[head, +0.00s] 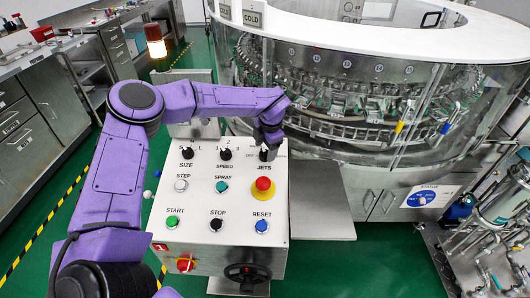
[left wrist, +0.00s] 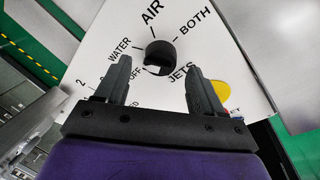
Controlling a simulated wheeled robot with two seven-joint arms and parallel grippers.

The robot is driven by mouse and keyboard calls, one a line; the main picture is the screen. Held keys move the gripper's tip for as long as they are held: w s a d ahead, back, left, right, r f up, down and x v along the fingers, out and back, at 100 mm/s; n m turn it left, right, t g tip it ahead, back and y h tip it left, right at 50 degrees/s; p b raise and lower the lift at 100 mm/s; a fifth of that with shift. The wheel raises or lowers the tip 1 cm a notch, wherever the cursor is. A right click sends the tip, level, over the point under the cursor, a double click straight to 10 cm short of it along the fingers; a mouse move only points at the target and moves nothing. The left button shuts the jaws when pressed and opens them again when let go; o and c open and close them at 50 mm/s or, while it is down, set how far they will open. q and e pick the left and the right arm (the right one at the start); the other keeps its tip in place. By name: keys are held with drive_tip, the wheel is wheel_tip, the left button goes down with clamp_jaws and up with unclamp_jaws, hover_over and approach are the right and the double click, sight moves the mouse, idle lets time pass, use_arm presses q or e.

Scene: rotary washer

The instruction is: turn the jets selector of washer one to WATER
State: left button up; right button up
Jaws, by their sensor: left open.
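The jets selector is a round black knob (left wrist: 160,52) on a white panel (head: 198,201), with OFF, WATER, AIR and BOTH printed around it in the left wrist view. In that view OFF is at its lower left, WATER at its left, AIR above and BOTH at its upper right. I cannot tell which mark its pointer faces. My left gripper (left wrist: 158,70) is open, one finger on each side of the knob's lower part, with no clear contact. In the head view the gripper (head: 268,143) points down at the JETS knob and partly hides it. My right gripper is out of view.
The panel also has SIZE (head: 187,153) and SPEED (head: 225,154) knobs, a red mushroom button (head: 263,186), several push buttons and a black handwheel (head: 247,274). The glass-walled washer (head: 345,90) stands behind. A grey plate (head: 322,212) lies right of the panel.

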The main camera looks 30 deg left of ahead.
sight(268, 165)
use_arm(q)
drive_tip(key=v, duration=0.8)
drive_tip(key=shift+b, duration=0.35)
drive_tip(key=shift+s, duration=0.1)
